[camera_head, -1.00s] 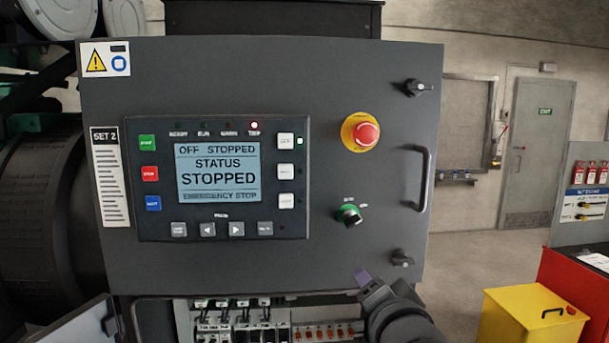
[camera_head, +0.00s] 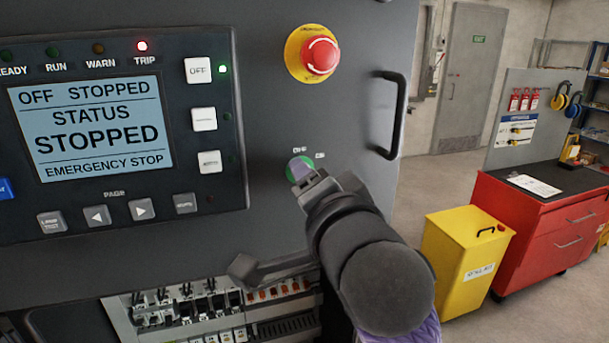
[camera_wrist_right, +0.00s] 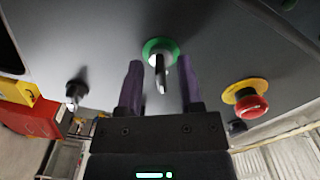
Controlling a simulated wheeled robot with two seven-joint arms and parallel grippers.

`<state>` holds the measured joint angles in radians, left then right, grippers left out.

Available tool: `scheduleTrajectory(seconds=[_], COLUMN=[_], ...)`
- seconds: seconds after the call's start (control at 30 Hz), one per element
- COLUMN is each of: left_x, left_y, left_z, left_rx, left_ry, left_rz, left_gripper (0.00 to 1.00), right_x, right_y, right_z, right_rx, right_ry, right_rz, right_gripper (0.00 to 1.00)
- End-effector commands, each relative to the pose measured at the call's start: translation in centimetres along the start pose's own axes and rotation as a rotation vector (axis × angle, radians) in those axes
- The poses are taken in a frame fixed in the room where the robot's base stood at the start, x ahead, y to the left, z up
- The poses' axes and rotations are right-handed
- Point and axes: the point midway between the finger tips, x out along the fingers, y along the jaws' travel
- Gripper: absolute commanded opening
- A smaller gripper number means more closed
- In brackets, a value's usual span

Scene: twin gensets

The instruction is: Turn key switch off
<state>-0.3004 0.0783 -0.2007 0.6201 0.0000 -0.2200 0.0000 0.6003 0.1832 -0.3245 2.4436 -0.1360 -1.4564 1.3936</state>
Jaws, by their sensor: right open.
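The key switch (camera_wrist_right: 161,72) shows in the right wrist view as a metal key in a round green collar (camera_wrist_right: 150,45) on the dark panel. In the head view its green collar (camera_head: 291,170) shows at the edge of my right gripper, which hides the key. My right gripper (camera_head: 303,172) is at the switch, in front of the panel. In the wrist view its two purple fingers (camera_wrist_right: 160,78) are open, one on each side of the key, with gaps between. My left gripper is not in view.
A red emergency stop button (camera_head: 318,54) on a yellow ring sits above the switch. A black door handle (camera_head: 397,115) stands out to the right. The display (camera_head: 95,130) reads OFF STOPPED and EMERGENCY STOP. Below is an open terminal bay (camera_head: 190,310). A yellow bin (camera_head: 455,265) stands at right.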

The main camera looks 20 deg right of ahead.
Motion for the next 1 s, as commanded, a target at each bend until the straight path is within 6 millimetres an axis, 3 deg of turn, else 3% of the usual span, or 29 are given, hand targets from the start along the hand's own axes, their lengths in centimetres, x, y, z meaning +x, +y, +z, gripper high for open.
scheduleTrajectory(seconds=[0.13, 0.37, 0.77, 1.0], left_x=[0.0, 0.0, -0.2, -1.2], left_y=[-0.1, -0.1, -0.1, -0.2], left_z=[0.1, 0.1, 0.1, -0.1], left_rx=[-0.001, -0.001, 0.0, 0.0], left_ry=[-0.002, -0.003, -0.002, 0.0], left_rz=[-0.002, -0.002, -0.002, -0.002], left_gripper=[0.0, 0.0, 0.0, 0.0], right_x=[0.0, 0.0, 0.0, 0.1], right_y=[0.0, 0.0, 0.0, -0.1], right_z=[0.0, 0.0, 0.0, -0.1], right_rx=[0.0, 0.0, -0.012, -0.111], right_ry=[0.0, 0.0, -0.001, -0.001], right_rz=[0.0, 0.0, 0.002, 0.005], right_gripper=[0.47, 0.0, 0.0, 0.0])
